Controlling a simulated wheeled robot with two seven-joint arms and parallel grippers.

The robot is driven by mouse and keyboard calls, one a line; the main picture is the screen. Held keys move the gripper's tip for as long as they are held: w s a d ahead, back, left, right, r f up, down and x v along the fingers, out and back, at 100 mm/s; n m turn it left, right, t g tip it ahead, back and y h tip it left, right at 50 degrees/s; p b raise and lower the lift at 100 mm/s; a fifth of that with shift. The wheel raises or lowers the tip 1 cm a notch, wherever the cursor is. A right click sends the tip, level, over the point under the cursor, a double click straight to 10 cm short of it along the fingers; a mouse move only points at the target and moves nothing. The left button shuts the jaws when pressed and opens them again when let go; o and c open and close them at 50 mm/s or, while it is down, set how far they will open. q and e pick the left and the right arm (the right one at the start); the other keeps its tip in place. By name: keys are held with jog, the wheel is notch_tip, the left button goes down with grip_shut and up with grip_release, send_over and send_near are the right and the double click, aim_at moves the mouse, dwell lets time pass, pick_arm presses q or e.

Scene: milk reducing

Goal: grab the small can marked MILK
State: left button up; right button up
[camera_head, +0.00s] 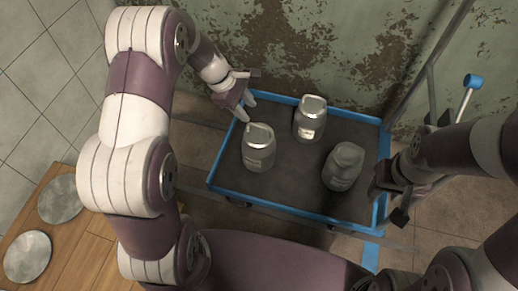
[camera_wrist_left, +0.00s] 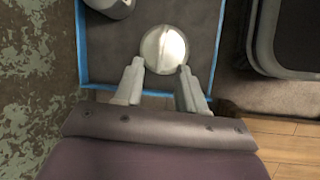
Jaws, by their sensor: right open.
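Three small grey metal cans stand upright in a blue-rimmed tray (camera_head: 225,192): a left can (camera_head: 259,150), a back can (camera_head: 309,120) and a right can (camera_head: 343,168). They carry small labels, too small to read, so I cannot tell which is marked MILK. My left gripper (camera_head: 246,109) is open and empty above the tray's left rim, beside the left can. In the left wrist view the left can's round lid (camera_wrist_left: 163,50) lies just beyond the open fingertips (camera_wrist_left: 160,80), and part of the back can (camera_wrist_left: 110,7) shows. My right gripper (camera_head: 387,203) is open at the tray's right rim.
A worn green wall (camera_head: 340,40) stands close behind the tray. A grey rail (camera_head: 430,62) and a blue-ended handle (camera_head: 471,82) are at the right. Two round metal discs (camera_head: 60,199) (camera_head: 27,257) lie on a wooden surface at lower left. The tray's front middle is bare.

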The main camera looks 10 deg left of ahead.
aim_at(260, 126)
pick_arm(q)
jog(key=b+x, duration=0.6)
jog(key=x, duration=0.4)
jog(key=shift+s+a, duration=0.1)
jog(key=shift+a, duration=0.1)
jog(key=shift+d, duration=0.1)
jog(key=shift+r, duration=0.1)
grip_shut()
dwell(0.5)
